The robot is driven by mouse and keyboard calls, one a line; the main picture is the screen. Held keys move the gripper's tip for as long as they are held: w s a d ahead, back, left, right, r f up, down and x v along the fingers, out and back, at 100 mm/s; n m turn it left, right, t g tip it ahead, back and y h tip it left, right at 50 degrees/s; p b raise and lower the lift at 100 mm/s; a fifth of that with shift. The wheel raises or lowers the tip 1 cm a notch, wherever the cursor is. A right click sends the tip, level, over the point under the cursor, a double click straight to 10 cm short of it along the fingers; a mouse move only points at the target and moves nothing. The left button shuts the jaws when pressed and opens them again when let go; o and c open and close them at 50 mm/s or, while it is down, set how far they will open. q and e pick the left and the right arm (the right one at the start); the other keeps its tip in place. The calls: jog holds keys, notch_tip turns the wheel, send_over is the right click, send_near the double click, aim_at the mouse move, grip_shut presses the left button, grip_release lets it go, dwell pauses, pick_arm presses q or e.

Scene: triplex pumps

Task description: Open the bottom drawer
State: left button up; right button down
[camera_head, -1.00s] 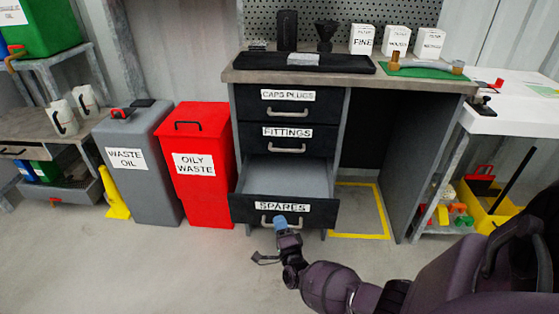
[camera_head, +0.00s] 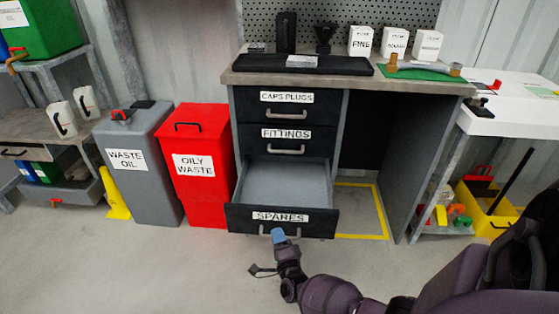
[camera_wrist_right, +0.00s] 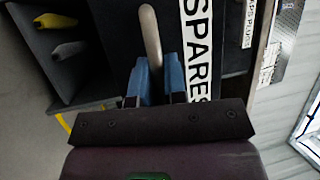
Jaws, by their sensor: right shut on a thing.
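The bottom drawer (camera_head: 282,219), labelled SPARES, is pulled well out of the workbench, and its grey inside shows from above. Its front and label also show in the right wrist view (camera_wrist_right: 199,50), turned on its side. My right gripper (camera_head: 278,236) is at the drawer's handle (camera_head: 265,231). In the right wrist view its blue fingers (camera_wrist_right: 157,85) stand on both sides of the handle bar (camera_wrist_right: 151,40), shut on it. My left gripper is not in view.
Above it, the CAPS PLUGS drawer (camera_head: 286,113) and FITTINGS drawer (camera_head: 286,148) are shut. A red OILY WASTE bin (camera_head: 197,185) stands left of the open drawer, with a grey WASTE OIL bin (camera_head: 146,190) beside it. The floor in front is clear.

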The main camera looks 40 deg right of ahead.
jog(key=c, duration=1.2)
grip_release()
pick_arm(q)
jog(key=shift+p, duration=0.4)
pick_arm(e)
jog(key=v, duration=0.7)
jog(key=shift+s+a, duration=0.15)
jog(key=shift+s, duration=0.1)
